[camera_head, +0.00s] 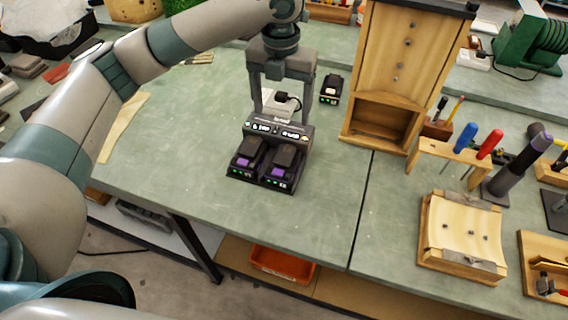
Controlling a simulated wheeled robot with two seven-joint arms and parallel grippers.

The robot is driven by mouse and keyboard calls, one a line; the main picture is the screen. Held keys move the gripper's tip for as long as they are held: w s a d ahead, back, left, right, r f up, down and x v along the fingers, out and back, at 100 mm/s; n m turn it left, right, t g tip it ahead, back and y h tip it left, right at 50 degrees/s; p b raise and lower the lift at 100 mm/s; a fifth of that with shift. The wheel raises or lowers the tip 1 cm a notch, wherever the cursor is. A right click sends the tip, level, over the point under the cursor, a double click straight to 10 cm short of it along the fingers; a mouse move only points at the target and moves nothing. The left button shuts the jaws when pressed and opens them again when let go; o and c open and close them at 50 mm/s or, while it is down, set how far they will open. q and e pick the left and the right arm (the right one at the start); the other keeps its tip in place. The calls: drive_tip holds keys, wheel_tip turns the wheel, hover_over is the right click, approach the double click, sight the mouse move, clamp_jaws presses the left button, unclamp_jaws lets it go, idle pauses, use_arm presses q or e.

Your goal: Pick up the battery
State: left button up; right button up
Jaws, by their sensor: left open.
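A black double charger (246,179) stands on the green bench, with a raised back panel carrying lit displays. Two black batteries with purple parts sit side by side in it, a left battery (248,152) and a right battery (284,160). A small dark block with a green mark (330,88), which looks like another battery, lies on the bench right of my gripper. My left gripper (282,112) points down behind the charger's back panel, its fingers open and apart. The panel partly hides the fingertips; a small white-and-black item (287,101) shows between the fingers. My right gripper is not visible.
A tall wooden cabinet (405,65) stands right of the charger. Further right are a screwdriver rack (450,154), a dark upright tool (515,165) and a wooden block fixture (462,235). The green bench (185,140) is mostly clear left of the charger. An orange bin (283,264) sits below.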

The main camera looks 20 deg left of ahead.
use_arm(q)
drive_tip(key=p, duration=0.3)
hover_over(283, 158)
drive_tip(key=f, duration=1.1)
drive_tip(key=shift+w+a+f, duration=0.25)
drive_tip(key=shift+w+f, duration=0.05)
drive_tip(key=shift+f, duration=0.1)
drive_tip(key=shift+s+d+f+p, duration=0.2)
drive_tip(key=shift+f+p, duration=0.45)
drive_tip(key=shift+p, duration=0.1)
wheel_tip(283, 158, down, 3)
drive_tip(key=shift+s+d+p, duration=0.15)
drive_tip(key=shift+p, duration=0.5)
drive_tip(key=shift+f, duration=0.45)
drive_tip(key=shift+c, duration=0.4)
drive_tip(key=c, duration=1.6)
drive_tip(key=shift+o, duration=0.2)
drive_tip(key=shift+r, duration=0.1)
